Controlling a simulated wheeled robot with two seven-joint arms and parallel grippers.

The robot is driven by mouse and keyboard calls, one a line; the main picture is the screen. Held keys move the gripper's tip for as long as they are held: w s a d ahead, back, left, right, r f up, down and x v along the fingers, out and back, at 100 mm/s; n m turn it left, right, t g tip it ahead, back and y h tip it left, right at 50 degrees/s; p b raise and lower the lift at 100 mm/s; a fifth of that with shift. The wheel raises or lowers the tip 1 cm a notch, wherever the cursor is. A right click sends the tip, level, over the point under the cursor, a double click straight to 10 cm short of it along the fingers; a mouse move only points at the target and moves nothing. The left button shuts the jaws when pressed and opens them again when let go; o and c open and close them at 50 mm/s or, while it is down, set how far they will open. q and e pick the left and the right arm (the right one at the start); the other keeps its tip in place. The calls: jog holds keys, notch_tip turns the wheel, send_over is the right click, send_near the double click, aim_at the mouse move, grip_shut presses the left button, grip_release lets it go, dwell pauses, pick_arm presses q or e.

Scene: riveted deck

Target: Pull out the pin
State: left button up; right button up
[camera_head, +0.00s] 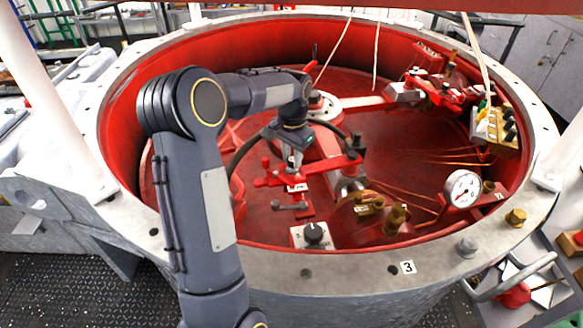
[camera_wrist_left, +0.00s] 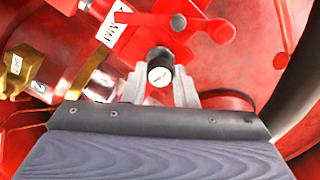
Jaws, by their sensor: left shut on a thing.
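My left gripper (camera_head: 293,163) reaches down inside the red round well, over a red bracket (camera_head: 292,181). In the left wrist view the two pale fingers of my left gripper (camera_wrist_left: 160,84) are shut around a dark round knob with a light end face, which I take to be the pin (camera_wrist_left: 160,68). The pin's lower part is hidden. A white label (camera_wrist_left: 112,27) with dark lettering sits beside it on the red bracket. My right gripper is not in view.
The well has a wide grey rim (camera_head: 262,257). Near the bracket are a black knob on a white plate (camera_head: 313,236), brass fittings (camera_head: 396,219) and a pressure gauge (camera_head: 463,189). Cords hang at the back. The red floor right of centre is mostly clear.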

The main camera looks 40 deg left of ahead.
aim_at(292, 159)
pick_arm(q)
jog(key=shift+r, duration=0.2)
jog(key=shift+r+p, duration=2.4)
jog(key=shift+r, duration=0.2)
